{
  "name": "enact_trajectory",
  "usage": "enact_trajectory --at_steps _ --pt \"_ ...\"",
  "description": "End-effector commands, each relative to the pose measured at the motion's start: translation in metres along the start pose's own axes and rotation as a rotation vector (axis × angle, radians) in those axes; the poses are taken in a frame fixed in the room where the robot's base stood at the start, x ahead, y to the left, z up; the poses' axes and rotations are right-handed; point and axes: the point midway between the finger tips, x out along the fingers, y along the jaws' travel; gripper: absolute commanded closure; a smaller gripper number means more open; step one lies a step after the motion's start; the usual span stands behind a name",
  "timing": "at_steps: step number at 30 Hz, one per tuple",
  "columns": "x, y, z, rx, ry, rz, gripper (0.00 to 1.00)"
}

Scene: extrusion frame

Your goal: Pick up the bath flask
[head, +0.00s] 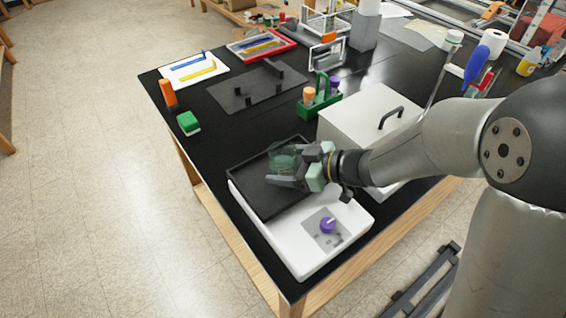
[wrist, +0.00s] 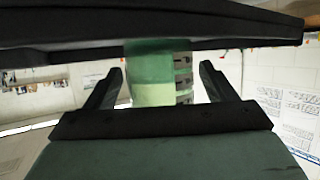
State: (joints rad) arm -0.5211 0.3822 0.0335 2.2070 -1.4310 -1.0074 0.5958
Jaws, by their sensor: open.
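The bath flask (head: 284,157) is a translucent green vessel over the dark bath of the white unit in the head view. It also shows in the wrist view (wrist: 150,74), between the two fingers, with gaps on both sides. My gripper (head: 294,166) is open, its fingers to either side of the flask. In the wrist view my gripper (wrist: 160,90) has its fingers apart. The flask's base is hidden, and I cannot tell what it rests on. The black bath (head: 262,205) has a raised rim.
The white unit (head: 290,258) carries a purple knob (head: 327,225) at its front. A white box with a black handle (head: 365,112) stands close behind my gripper. A green caddy (head: 320,105) and green block (head: 188,123) are farther back.

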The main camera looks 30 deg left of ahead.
Motion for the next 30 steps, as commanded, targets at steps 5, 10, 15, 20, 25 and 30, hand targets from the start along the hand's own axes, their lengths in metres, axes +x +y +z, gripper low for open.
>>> enact_trajectory --at_steps 5,10,15,20,25,30 --pt "0.0075 0.0002 0.0002 -0.001 -0.001 0.001 0.23" --pt "0.0072 0.0003 0.0002 -0.001 -0.001 0.001 0.31" --pt "0.007 0.0003 0.0002 -0.001 -0.001 0.001 0.73" --pt "0.0069 0.0003 0.0 -0.001 0.0 0.002 0.72" --pt "0.0066 0.0003 -0.0007 -0.001 0.0 0.002 0.72" --pt "0.005 0.0006 -0.0045 -0.001 0.001 0.002 0.72"
